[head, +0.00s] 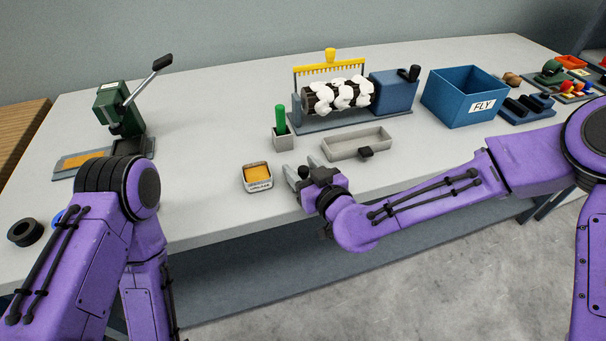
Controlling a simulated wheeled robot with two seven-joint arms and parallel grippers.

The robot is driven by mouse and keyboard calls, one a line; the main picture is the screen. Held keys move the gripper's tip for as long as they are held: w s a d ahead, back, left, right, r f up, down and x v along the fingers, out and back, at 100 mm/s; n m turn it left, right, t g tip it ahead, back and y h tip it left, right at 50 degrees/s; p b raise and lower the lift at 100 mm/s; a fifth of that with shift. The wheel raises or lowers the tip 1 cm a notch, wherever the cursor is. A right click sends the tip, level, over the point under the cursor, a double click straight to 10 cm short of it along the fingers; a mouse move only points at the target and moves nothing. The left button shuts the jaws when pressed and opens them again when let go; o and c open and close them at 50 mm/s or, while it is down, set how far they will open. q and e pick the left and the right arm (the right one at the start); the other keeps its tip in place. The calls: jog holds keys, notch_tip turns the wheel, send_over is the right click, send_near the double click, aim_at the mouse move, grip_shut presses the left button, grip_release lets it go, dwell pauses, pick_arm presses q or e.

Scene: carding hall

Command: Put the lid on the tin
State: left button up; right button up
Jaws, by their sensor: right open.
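The tin (257,185) is a small, square, pale box with printing on its front and an orange-yellow fill at its open top. It stands near the front edge of the table. My right gripper (297,176) is open just right of the tin, apart from it, with nothing seen between its fingers. I cannot make out a lid for certain. My left arm comes in from the left and bends down; its gripper is not in view.
Behind are a grey tray (345,151), a green-handled tool in a holder (282,141), a carding roller (338,97) and a blue FLY bin (464,101). A green lever press (118,110) and black ring (25,232) stand left.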

grip_shut()
jog(key=shift+r, duration=0.1)
